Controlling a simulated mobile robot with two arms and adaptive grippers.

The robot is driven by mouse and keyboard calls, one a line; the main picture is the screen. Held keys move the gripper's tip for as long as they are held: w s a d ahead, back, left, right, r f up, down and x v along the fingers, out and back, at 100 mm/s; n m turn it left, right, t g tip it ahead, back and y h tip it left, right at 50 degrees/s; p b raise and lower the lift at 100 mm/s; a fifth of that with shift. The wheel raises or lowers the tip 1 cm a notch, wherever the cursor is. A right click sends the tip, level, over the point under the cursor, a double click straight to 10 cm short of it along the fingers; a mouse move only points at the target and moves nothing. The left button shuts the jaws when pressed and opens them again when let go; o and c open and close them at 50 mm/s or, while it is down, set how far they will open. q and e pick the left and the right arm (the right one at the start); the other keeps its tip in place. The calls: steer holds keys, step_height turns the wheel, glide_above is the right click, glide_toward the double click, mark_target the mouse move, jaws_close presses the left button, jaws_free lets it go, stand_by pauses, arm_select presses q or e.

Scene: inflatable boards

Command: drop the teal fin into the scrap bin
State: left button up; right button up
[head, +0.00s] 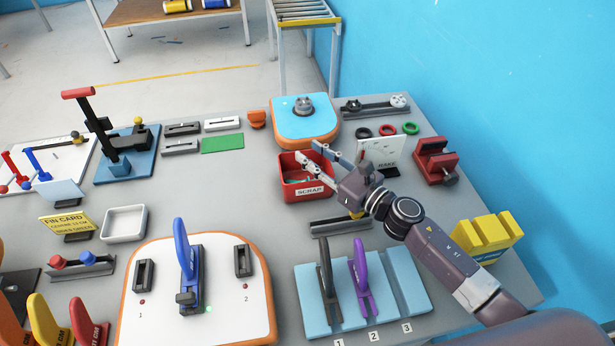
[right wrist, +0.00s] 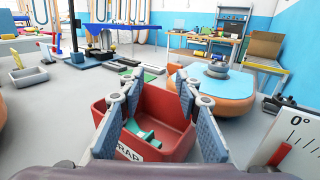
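The red scrap bin (head: 289,190) stands on the table with a white SCRAP label on its front; it also shows in the right wrist view (right wrist: 170,138). A teal piece, which looks like the teal fin (right wrist: 141,132), lies inside the bin, below my fingers. In the head view I cannot make it out clearly. My right gripper (head: 308,152) is over the bin, its fingers spread wide and empty; in the right wrist view they stand on both sides of the bin's opening (right wrist: 154,85). My left gripper is not in view.
A blue-topped orange board (head: 285,120) stands behind the bin. A white board (head: 155,310) with a blue fin (head: 185,250) is at front left. A light-blue rack (head: 398,275) holds black and purple fins. A red clamp (head: 436,162) is at right.

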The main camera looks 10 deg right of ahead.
steer(key=v, duration=0.7)
steer(key=shift+s+d, duration=0.15)
steer(key=shift+s, duration=0.05)
